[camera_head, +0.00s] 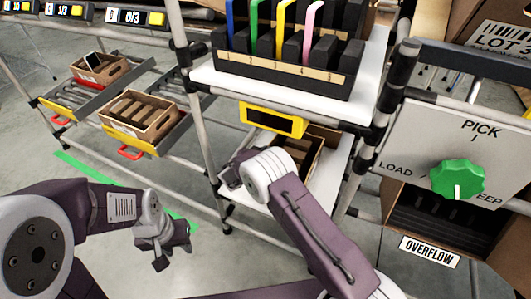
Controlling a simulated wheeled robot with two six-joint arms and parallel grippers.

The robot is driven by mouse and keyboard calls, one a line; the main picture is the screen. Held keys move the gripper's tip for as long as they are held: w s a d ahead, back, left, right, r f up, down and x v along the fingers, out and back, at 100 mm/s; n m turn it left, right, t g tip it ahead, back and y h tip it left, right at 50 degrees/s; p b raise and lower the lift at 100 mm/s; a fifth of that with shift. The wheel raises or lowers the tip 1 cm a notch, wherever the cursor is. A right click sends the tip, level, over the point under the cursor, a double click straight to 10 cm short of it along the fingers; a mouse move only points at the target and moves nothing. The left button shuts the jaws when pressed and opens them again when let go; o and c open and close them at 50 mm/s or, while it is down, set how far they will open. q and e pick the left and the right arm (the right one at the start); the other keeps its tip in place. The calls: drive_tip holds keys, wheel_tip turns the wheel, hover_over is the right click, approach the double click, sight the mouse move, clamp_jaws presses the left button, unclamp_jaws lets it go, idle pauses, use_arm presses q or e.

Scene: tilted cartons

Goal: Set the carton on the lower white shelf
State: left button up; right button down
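An open brown carton (314,141) with dark dividers sits at the lower white shelf (333,172), under the upper shelf and behind a yellow-framed dark panel (272,119). Part of the carton is hidden by the panel and my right arm, so I cannot tell whether it rests fully on the shelf. My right gripper (230,182) is at the shelf's left front edge, beside the carton. Its fingers are mostly hidden behind the wrist. My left gripper (174,252) hangs over the floor at lower left, apart from the carton, with its fingers apparently spread and empty.
Two more cartons, one (100,69) holding a phone-like item and one with dividers (142,114), sit on tilted racks at left. The upper white shelf (366,78) holds a dark organiser (290,68). A control panel with a green knob (458,180) stands right, above an overflow carton (440,222).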

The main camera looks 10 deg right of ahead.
drive_tip(key=shift+f, duration=0.1)
drive_tip(key=c, duration=1.6)
unclamp_jaws()
drive_tip(key=shift+r, duration=0.25)
drive_tip(key=p+v, duration=0.4)
drive_tip(key=v, duration=0.8)
drive_tip(key=shift+f, duration=0.1)
